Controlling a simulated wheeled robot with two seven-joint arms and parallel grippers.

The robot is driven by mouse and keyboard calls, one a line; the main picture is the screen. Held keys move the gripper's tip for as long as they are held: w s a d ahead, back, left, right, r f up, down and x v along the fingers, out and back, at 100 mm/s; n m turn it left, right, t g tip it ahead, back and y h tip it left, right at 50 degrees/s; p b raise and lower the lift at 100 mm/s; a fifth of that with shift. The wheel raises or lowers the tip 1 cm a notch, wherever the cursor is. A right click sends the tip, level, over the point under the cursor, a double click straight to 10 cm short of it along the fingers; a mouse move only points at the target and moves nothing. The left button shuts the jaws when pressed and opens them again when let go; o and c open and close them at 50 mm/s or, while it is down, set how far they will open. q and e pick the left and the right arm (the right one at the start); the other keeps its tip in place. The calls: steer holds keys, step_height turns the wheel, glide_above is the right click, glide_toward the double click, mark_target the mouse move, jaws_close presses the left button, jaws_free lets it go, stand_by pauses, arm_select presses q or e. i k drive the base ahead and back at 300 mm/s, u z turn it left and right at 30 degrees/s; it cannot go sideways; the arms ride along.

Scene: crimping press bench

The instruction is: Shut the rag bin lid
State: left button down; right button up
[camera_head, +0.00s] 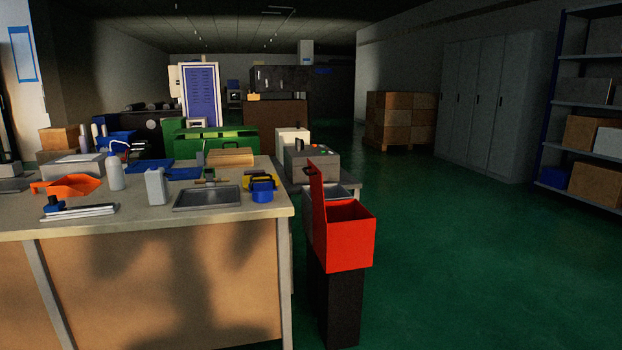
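The rag bin (349,247) is a red open-topped box on a dark stand, just right of the bench's right end. Its red lid (317,202) stands open, nearly upright along the bin's left side. A small dark handle (310,171) shows near the lid's top edge. The bin's opening faces up, and I see only its dark red inner walls. Neither of my grippers shows in the head view.
The bench (150,217) fills the left, with a metal tray (208,198), a blue container (262,191), a white bottle (115,173) and an orange scoop (68,186) on top. A grey box (312,164) stands behind the bin. Green floor (450,260) is clear to the right.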

mark_target(312, 190)
steer(key=z, duration=0.45)
steer(key=i, duration=1.55)
steer(key=u, duration=0.5)
